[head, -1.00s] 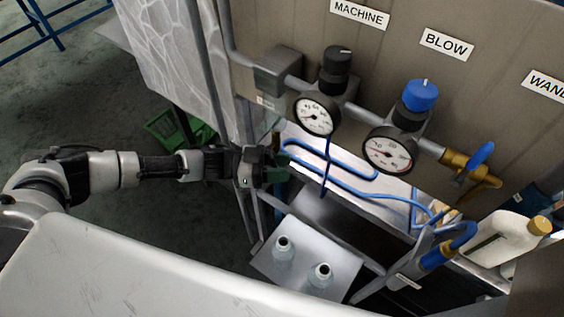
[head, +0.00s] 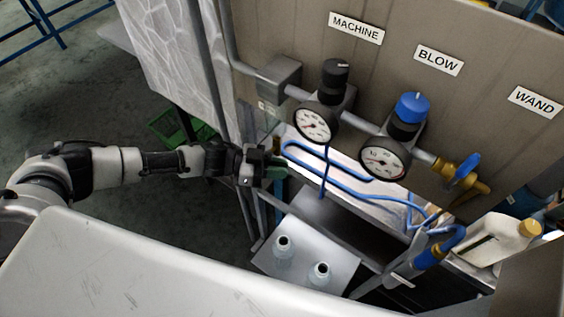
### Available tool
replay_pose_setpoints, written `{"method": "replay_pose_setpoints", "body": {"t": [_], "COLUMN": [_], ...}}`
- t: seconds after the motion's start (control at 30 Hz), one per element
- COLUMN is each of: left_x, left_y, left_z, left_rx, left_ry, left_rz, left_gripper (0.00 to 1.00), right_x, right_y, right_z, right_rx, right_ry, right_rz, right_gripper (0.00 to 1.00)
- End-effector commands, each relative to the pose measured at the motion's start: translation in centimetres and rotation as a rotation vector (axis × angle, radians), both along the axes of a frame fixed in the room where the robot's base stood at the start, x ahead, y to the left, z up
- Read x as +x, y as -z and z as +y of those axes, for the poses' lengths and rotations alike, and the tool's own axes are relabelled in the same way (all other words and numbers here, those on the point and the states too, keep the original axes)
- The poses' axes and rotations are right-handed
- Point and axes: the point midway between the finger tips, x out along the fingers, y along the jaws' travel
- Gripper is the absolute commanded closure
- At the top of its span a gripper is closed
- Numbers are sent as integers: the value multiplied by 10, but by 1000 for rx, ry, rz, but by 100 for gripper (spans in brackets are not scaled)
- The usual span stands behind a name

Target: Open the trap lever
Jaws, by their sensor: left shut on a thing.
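My left gripper (head: 270,172) reaches in from the left, at the left end of the bench below the panel. It is shut on a small dark green part, which looks like the trap lever (head: 280,173). The jaws hide much of this part, so I cannot tell its exact angle. My right gripper is not in view.
A pressure gauge (head: 314,124) and a second gauge (head: 384,160) stick out from the panel (head: 390,85), with a blue hose (head: 350,193) below. A white jug (head: 490,240) stands at right.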

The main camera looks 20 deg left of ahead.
Motion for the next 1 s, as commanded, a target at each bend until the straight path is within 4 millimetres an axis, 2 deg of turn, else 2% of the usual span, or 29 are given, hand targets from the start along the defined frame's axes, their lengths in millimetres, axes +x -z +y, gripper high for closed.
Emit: {"method": "replay_pose_setpoints", "body": {"t": [0.03,0.1,0.47,0.5,0.67,1.0], "left_x": [1,1,2,2,2,1], "left_y": [-6,-3,2,2,2,1], "left_z": [2,4,6,6,6,11], "left_rx": [31,64,90,90,88,89], "left_ry": [0,0,-1,-1,0,-1], "left_rz": [-9,-21,-33,-34,-32,-31], "left_gripper": [100,100,100,82,60,60], "right_x": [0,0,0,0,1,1], "right_y": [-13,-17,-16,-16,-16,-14], "right_z": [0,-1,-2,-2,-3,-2], "right_rx": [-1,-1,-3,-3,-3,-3], "right_ry": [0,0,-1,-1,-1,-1], "right_rz": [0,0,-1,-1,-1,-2], "right_gripper": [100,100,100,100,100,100]}}
